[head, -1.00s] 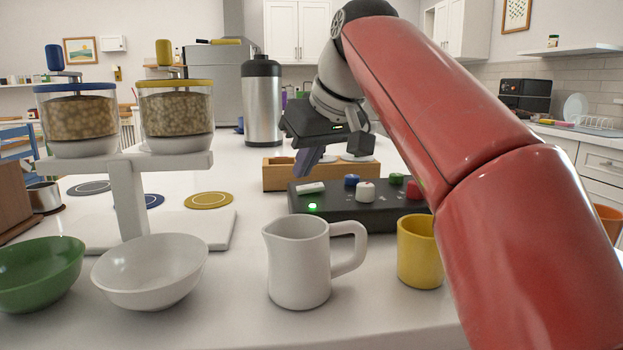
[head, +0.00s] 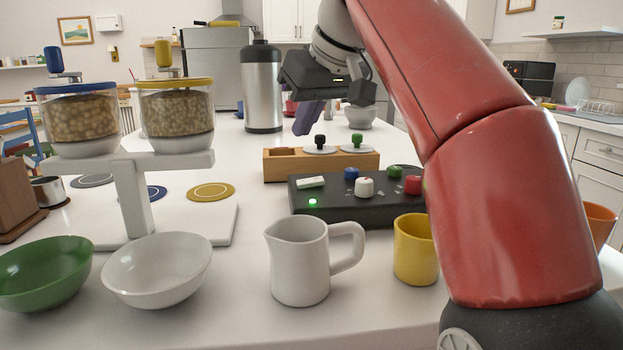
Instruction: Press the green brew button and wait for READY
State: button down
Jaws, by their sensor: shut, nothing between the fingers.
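A dark control box (head: 340,209) lies on the white counter. Its top has a green button (head: 394,172), a blue button (head: 351,174), a red button (head: 413,184), a white knob (head: 364,187) and a small pale panel (head: 310,183). A small green light (head: 312,202) glows on its near left side. I cannot read any word on the panel. My gripper (head: 305,125) is shut and empty, its purple fingers raised above and behind the box, up and left of the green button in the picture. It touches none of the buttons.
A wooden holder (head: 283,170) with two knobbed lids stands behind the box. A white jug (head: 298,262) and a yellow mug (head: 415,250) stand in front. A bean dispenser (head: 130,185), a green bowl (head: 40,275) and a white bowl (head: 157,270) are left. A steel flask (head: 262,90) stands behind.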

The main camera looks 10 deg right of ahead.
aim_at(395, 171)
jog(key=k+l, duration=0.75)
jog(key=k, duration=0.1)
